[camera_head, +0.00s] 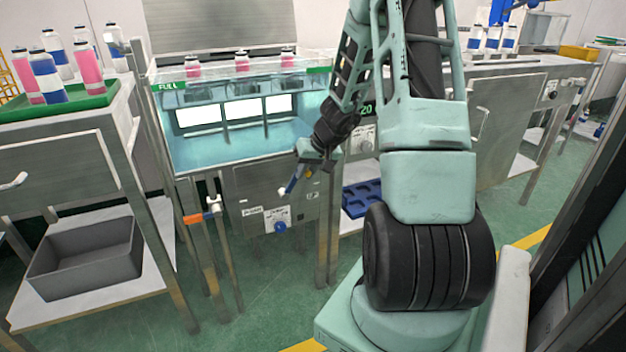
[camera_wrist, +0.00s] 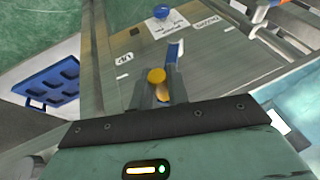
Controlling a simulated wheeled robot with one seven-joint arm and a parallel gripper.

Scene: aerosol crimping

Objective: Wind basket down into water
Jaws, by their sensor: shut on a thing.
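The water tank (camera_head: 170,150) has clear walls, a green FULL label and blue water with lit white windows behind. Several bottles, such as a pink one (camera_head: 242,61), show at its top edge. Dark basket parts (camera_head: 224,105) hang below them; how deep the basket sits is hard to tell. My gripper (camera_head: 303,172) is at the steel panel under the tank, shut on the crank. In the wrist view, the gripper (camera_wrist: 170,88) is at the crank's blue part (camera_wrist: 175,52), beside a yellow knob (camera_wrist: 156,76).
A blue knob (camera_head: 280,227) sits lower on the panel. A green tray (camera_head: 60,105) with bottles is on the left bench, above a grey bin (camera_head: 88,258). A blue tray (camera_head: 361,198) lies on the shelf at right.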

